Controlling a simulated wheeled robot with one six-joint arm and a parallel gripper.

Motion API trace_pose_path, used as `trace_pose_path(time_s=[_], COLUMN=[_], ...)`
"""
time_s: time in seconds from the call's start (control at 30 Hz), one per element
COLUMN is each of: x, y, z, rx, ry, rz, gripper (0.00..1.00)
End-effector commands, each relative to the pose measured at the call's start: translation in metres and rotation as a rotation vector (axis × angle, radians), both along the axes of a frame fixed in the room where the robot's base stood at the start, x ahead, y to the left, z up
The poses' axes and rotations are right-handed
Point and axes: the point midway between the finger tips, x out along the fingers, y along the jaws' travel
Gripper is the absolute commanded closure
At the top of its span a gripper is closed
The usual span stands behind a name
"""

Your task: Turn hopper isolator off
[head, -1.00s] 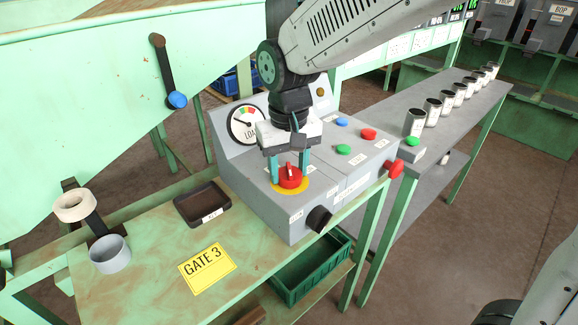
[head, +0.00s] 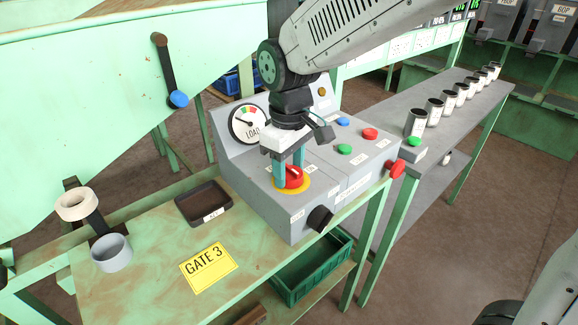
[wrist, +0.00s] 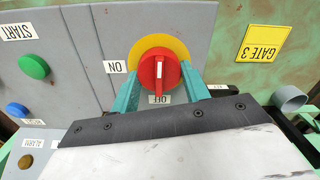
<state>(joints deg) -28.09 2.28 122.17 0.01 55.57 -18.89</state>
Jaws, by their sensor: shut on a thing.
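In the wrist view the red knob (wrist: 158,72) sits between the fingertips. The fingers hide parts of the knob's sides and the yellow plate (wrist: 150,44).
A load gauge (head: 248,123), green button (head: 344,149), blue button (head: 342,121) and red button (head: 370,133) are close by on the box. A black knob (head: 319,218) projects from its front. A dark tray (head: 204,202) and yellow GATE 3 sign (head: 208,267) lie left.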

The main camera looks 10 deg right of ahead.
Motion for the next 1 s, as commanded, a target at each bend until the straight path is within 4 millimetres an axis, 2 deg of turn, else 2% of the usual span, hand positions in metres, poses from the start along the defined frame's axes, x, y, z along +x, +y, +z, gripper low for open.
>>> trace_pose_path(time_s=[0.37,0.4,0.43,0.47,0.77,0.87,1.0], x=[0.001,0.001,0.001,0.001,0.000,0.001,0.001], y=[0.000,0.000,0.000,0.000,0.000,0.000,0.000], z=[0.001,0.001,0.001,0.001,0.003,0.012,0.037], rx=[0.001,0.001,0.001,0.001,0.001,0.002,0.002], ry=[-0.002,-0.002,-0.002,-0.002,-0.002,-0.003,-0.004], rz=[0.002,0.002,0.002,0.002,0.002,0.002,0.002], gripper=[0.77,0.43,0.35,0.33,0.33,0.33,0.33])
